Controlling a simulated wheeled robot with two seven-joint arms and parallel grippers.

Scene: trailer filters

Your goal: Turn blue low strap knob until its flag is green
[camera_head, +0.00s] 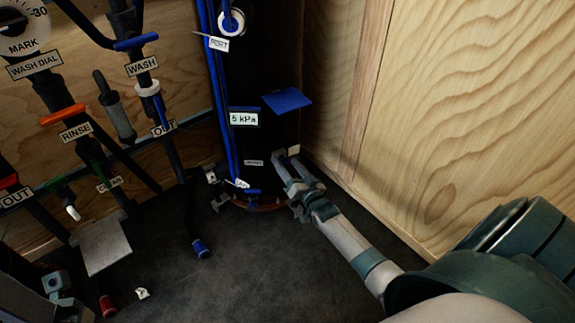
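A tall black cylinder (270,60) stands in the back corner, with blue straps or tubes (219,90) down its left side. A blue band (252,191) shows low on it, near the floor. My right gripper (286,158) reaches in from the lower right, its fingertips at the lower right side of the cylinder. A small pale piece (293,150) is by the fingertips; I cannot tell whether it is held. The low strap knob is not clearly visible, and I see no green flag there. I cannot make out my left gripper.
A blue square plate (287,100) sticks out above my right gripper. A wooden wall (470,100) is close on the right. Pipes with WASH, RINSE and OUT labels fill the left. A blue-ended hose (200,248) hangs ahead of open dark floor (240,275).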

